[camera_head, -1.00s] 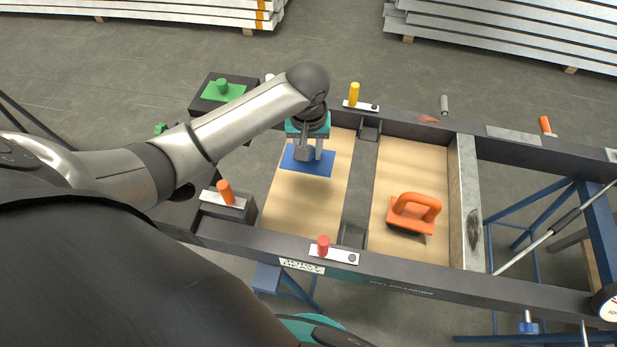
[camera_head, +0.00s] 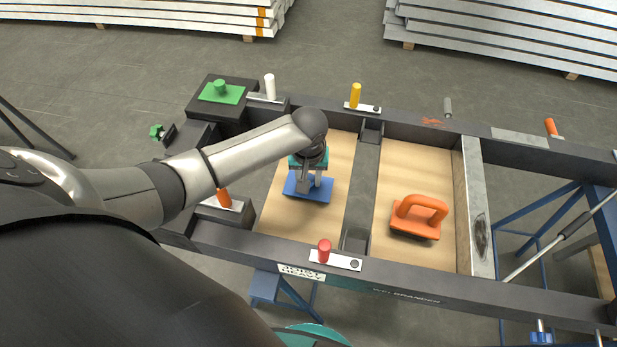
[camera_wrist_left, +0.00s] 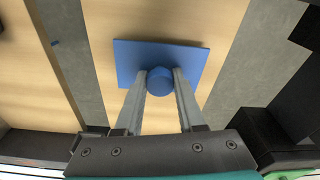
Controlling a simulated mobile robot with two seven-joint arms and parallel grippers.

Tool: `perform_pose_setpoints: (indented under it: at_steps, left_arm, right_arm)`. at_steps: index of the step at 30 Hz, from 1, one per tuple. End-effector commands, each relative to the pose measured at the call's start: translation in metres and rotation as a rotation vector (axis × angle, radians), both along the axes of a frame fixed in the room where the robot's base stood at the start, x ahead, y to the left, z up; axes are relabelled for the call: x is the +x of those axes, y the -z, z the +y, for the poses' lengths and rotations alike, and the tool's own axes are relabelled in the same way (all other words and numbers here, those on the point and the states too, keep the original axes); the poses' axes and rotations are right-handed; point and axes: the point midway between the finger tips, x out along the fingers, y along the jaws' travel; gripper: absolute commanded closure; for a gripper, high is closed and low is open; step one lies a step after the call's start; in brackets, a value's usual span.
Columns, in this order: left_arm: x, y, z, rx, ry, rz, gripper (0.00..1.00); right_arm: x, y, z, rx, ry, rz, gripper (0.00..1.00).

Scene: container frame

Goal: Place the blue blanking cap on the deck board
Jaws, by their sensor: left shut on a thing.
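The blue blanking cap (camera_head: 322,191) is a flat square plate with a round knob. My left gripper (camera_head: 312,182) is shut on its knob, above the left wooden deck board (camera_head: 278,211). In the left wrist view the two fingers of the left gripper (camera_wrist_left: 160,85) close on the knob, and the plate of the cap (camera_wrist_left: 190,58) spreads out beyond them over the wood. I cannot tell whether the plate touches the board. My right gripper is not in view.
An orange-handled float (camera_head: 416,221) stands on the right board. A dark beam (camera_head: 364,190) parts the two boards. A green cap (camera_head: 222,95) sits at the far left corner. White, yellow, red and orange handles stand along the dark frame (camera_head: 400,282).

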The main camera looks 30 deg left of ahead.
Motion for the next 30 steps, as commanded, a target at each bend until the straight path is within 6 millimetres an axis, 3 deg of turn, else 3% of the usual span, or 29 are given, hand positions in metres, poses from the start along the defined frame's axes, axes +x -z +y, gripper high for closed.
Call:
perform_pose_setpoints:
  at_steps: [3, 4, 11, 22, 30]
  left_arm:
    - [0.000, 0.003, 0.000, -0.001, -0.001, 0.000, 1.00]
    - [0.000, 0.003, 0.000, -0.001, -0.001, 0.000, 0.60]
    - [0.000, 0.003, 0.000, 0.000, 0.000, 0.000, 0.34]
    - [0.000, -0.003, 0.000, 0.000, 0.000, -0.001, 0.32]
    - [-0.005, -0.057, -0.003, -0.002, 0.000, -0.003, 0.32]
  right_arm:
    - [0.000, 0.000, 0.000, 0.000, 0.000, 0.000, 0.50]
    - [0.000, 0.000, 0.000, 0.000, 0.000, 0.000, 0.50]
    - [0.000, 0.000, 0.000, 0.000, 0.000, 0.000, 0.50]
    - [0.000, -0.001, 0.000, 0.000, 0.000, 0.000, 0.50]
    - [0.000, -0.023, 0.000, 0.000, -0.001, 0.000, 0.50]
